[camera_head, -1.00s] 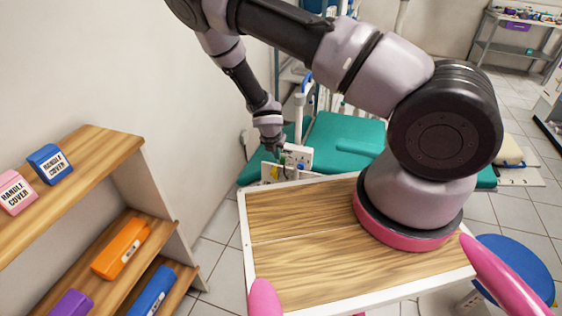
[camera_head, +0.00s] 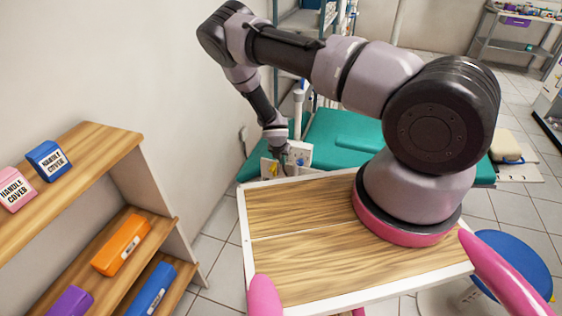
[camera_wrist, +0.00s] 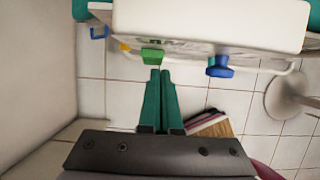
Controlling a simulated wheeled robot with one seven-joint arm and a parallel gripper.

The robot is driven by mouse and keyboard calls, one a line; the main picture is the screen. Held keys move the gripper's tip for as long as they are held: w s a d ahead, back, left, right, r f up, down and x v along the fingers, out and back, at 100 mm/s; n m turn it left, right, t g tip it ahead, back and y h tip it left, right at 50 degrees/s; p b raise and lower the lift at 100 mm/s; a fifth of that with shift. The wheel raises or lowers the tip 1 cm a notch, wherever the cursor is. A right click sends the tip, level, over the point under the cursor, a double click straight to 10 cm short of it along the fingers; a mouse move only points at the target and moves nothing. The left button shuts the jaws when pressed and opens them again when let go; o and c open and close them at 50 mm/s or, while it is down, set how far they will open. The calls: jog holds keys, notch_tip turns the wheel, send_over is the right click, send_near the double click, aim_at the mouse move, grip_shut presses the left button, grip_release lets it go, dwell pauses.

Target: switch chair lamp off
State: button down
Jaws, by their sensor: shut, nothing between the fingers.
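A white control box (camera_head: 299,153) is beside the green dental chair (camera_head: 345,138). In the wrist view its white panel (camera_wrist: 210,18) spans the top, with a green switch or knob (camera_wrist: 152,57), a blue knob (camera_wrist: 219,67) and a small yellow one (camera_wrist: 124,47) along its lower edge. I cannot tell which works the chair lamp, and no lamp is recognisable. My gripper (camera_wrist: 160,73) is shut and empty, its green fingertips just below the green knob; touching or slightly apart is unclear. In the head view my gripper (camera_head: 283,164) is at the box, partly hidden by its own wrist.
A wooden shelf (camera_head: 92,150) with handle cover boxes and coloured cases stands at the left by the wall. A blue stool (camera_head: 510,268) is at the right.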

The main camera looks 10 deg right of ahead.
jog(key=shift+f, duration=0.1)
jog(key=shift+w+d+f, duration=0.15)
jog(key=shift+w+f, duration=0.1)
jog(key=shift+f, duration=0.1)
jog(key=shift+r, duration=0.8)
